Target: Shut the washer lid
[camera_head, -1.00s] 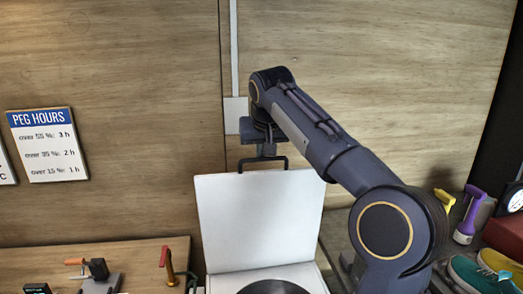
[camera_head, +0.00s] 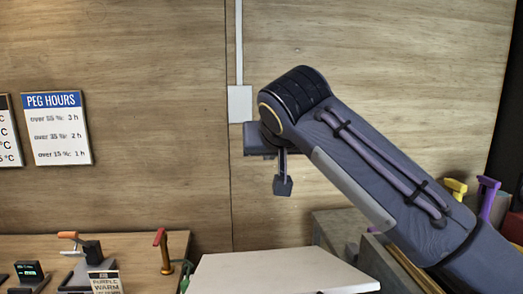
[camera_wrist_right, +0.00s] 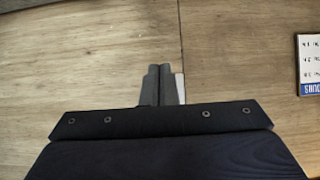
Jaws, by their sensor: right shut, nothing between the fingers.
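The white washer lid (camera_head: 280,272) is at the bottom of the head view. It lies roughly flat, seen from above at a slant, and its near part is cut off by the frame. The dark drum is hidden, and I cannot tell whether the lid sits fully down on the washer. My right gripper (camera_head: 283,186) hangs above the lid, apart from it, in front of the wooden wall. In the right wrist view its two fingers (camera_wrist_right: 162,72) are together with nothing between them. My left gripper is out of view.
A wooden bench (camera_head: 205,247) at left holds a red-handled brass tool (camera_head: 163,252), an orange-handled tool (camera_head: 80,245) and small signs. Yellow (camera_head: 455,187) and purple (camera_head: 487,195) bottles stand at right. A Peg Hours sign (camera_head: 58,128) hangs on the wall.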

